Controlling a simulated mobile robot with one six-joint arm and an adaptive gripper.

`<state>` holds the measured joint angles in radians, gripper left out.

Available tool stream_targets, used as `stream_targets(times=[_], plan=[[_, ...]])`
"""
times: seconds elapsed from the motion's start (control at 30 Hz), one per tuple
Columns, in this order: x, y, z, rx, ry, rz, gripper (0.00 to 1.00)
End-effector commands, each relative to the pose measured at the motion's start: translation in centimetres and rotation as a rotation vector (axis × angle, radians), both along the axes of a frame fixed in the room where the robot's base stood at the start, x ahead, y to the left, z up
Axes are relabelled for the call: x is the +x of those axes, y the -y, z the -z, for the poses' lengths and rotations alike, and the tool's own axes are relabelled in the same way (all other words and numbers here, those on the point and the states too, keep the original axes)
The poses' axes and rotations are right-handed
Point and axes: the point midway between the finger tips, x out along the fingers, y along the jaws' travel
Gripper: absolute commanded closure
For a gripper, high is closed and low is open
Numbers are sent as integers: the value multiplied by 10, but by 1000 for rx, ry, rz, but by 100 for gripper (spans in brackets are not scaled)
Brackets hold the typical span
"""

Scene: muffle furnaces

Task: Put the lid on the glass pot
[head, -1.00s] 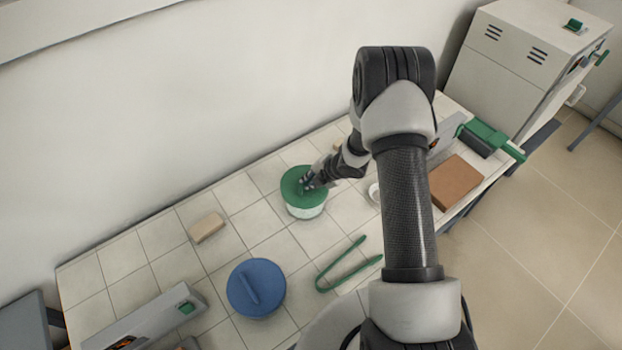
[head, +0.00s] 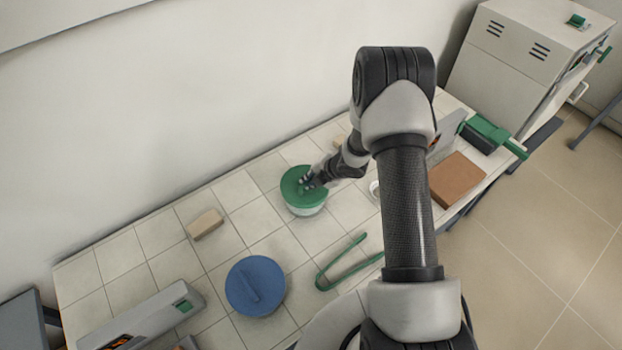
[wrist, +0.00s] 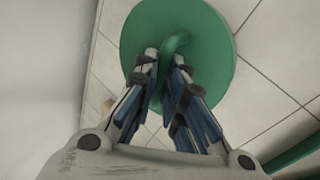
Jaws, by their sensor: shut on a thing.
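The green lid (head: 294,187) sits on top of the glass pot (head: 305,210), covering its opening; only a pale strip of the pot's wall shows below it. In the wrist view the lid (wrist: 205,45) is a green disc with a curved handle (wrist: 172,46). My gripper (head: 306,183) comes in from the right, over the lid. In the wrist view my gripper's fingers (wrist: 167,62) are shut on the handle from both sides. Whether the lid's rim is fully seated all round cannot be told.
A blue lidded round thing (head: 255,287) stands in front on the tiled table. Green tongs (head: 345,265) lie to its right. A tan block (head: 205,224) lies at left, a brown box (head: 456,180) at right. A white furnace (head: 520,65) stands beyond the table's right end.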

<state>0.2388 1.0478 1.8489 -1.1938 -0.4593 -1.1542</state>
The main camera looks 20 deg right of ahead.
Motion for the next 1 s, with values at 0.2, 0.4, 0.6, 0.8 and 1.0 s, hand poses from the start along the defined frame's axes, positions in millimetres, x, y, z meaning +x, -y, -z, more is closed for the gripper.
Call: stream_targets(times=[0.2,0.4,0.6,0.8,1.0], plan=[[0,0,-1,1,1,0,87],[0,0,-1,1,1,0,74],[0,0,0,0,0,0,66],[0,0,0,-1,-1,0,66],[-7,7,-16,-1,2,3,66]])
